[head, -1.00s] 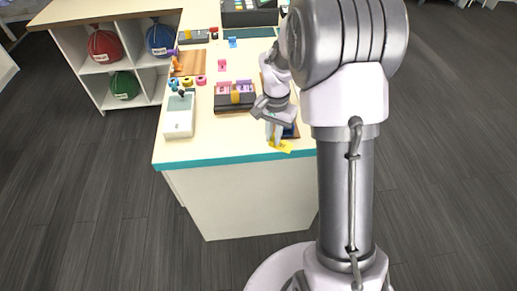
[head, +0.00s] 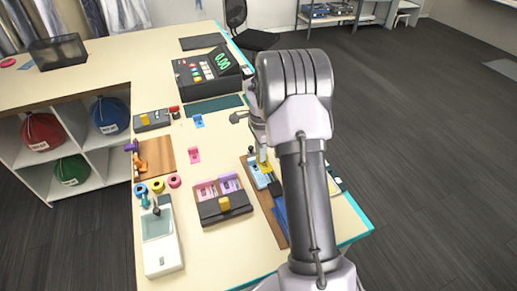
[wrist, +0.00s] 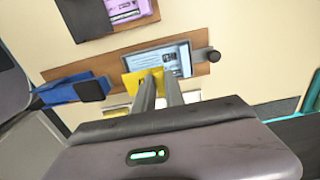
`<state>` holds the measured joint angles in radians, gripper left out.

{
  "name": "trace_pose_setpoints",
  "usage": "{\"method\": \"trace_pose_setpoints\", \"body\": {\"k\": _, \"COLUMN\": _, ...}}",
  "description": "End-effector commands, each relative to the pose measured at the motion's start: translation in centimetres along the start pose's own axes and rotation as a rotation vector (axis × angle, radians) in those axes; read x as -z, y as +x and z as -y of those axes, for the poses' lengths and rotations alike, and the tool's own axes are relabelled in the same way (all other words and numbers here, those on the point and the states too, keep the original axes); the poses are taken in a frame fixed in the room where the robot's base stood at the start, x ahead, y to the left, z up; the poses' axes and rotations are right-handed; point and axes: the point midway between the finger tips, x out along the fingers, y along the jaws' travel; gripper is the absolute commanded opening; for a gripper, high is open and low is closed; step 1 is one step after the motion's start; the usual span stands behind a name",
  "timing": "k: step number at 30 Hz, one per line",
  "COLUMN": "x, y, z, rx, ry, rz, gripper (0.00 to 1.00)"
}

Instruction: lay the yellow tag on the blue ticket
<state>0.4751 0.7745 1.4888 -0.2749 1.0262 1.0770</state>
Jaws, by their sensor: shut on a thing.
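My gripper (wrist: 160,88) is shut on the yellow tag (wrist: 131,84), which shows at the fingertips in the wrist view. The blue ticket (wrist: 185,56), light blue with a printed face, lies on a brown board. In the head view the blue ticket (head: 258,175) is right below the tag. The tag overlaps the ticket's near left edge in the wrist view. I cannot tell whether they touch. My arm hides part of the board in the head view.
The brown board (wrist: 110,58) has a dark knob (wrist: 214,56) at one end and a darker blue piece with a black end (wrist: 78,91) across it. A dark box with pink and purple cards (head: 226,208) stands to the left.

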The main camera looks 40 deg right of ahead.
Motion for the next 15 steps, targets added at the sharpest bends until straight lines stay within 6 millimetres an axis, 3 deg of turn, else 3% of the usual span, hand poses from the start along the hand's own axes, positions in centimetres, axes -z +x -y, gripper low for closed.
{"method": "trace_pose_setpoints", "body": {"k": 8, "x": 0.0, "y": 1.7, "z": 0.0, "rx": -0.001, "ry": -0.001, "rz": 0.001, "gripper": 0.0}}
{"method": "trace_pose_setpoints", "body": {"k": 15, "x": 0.0, "y": 4.7, "z": 0.0, "rx": 0.0, "ry": -0.002, "rz": 0.0, "gripper": 0.0}}
